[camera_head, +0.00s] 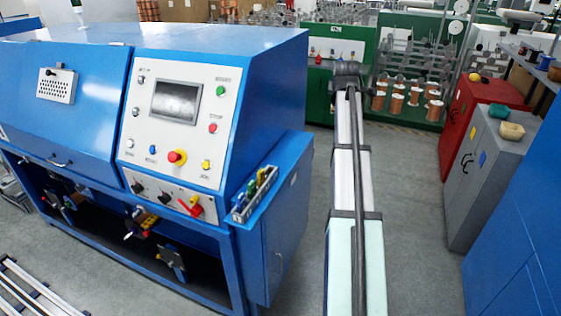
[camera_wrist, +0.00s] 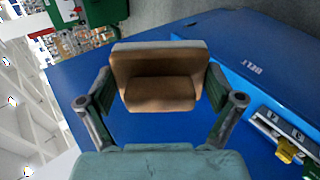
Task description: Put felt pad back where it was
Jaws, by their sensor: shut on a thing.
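My gripper (camera_wrist: 160,85) is shut on a brown block with a paler top edge, which I take to be the felt pad (camera_wrist: 158,90). One finger is on each side of the pad, and it is held above a blue surface (camera_wrist: 110,68). In the head view my arm reaches away from the camera, and neither the gripper fingers nor the pad can be made out there.
A blue machine (camera_head: 175,95) with a control panel fills the left. A small tray (camera_head: 240,212) of coloured-handled items sits on its side ledge; part of it shows in the wrist view (camera_wrist: 262,118). Grey (camera_head: 490,170) and red (camera_head: 474,112) cabinets stand right.

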